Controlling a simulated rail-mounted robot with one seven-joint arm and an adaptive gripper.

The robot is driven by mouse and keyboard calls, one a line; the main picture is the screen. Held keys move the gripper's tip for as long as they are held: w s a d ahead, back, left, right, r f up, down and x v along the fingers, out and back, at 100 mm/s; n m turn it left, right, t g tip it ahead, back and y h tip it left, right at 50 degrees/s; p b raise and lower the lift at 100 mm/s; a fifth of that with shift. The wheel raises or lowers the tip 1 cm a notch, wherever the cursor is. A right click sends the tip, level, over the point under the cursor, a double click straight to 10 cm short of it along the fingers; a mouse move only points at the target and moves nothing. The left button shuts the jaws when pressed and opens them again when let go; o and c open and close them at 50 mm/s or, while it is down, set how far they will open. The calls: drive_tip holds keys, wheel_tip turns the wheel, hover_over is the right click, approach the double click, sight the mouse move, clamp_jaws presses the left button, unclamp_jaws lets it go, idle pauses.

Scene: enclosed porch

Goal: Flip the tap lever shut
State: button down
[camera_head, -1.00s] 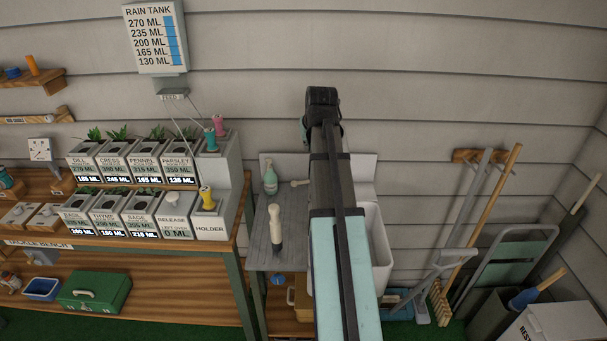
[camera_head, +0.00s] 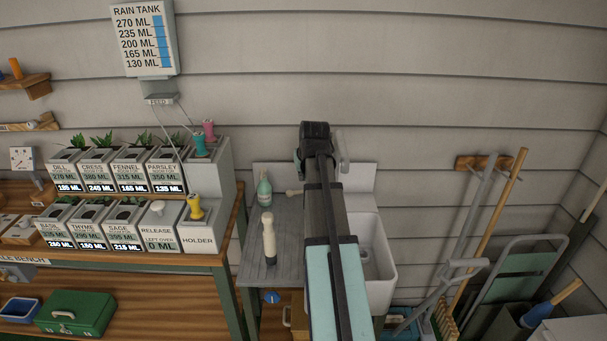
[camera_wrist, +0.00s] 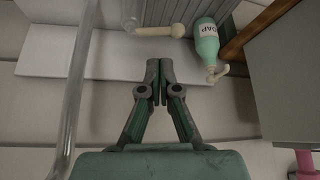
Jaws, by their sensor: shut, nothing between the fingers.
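A pale grey upright piece (camera_head: 341,150), probably part of the tap, shows just right of my wrist above the white sink (camera_head: 388,272). In the wrist view a long pale metal bar (camera_wrist: 75,95), likely a tap part, runs down the left side. In the head view my arm covers the fingers and part of the sink.
A green soap bottle (camera_head: 264,189) stands on the grey drainboard (camera_head: 285,235) left of my arm, with a white-handled brush (camera_head: 269,238) nearby. The planter bench is on the left.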

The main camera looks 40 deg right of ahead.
sight(299, 192)
drive_tip(key=p+x, duration=0.2)
drive_tip(key=x, duration=0.9)
drive_tip(key=shift+w+p, duration=0.15)
drive_tip(key=shift+p, duration=0.2)
drive_tip(key=shift+d, duration=0.1)
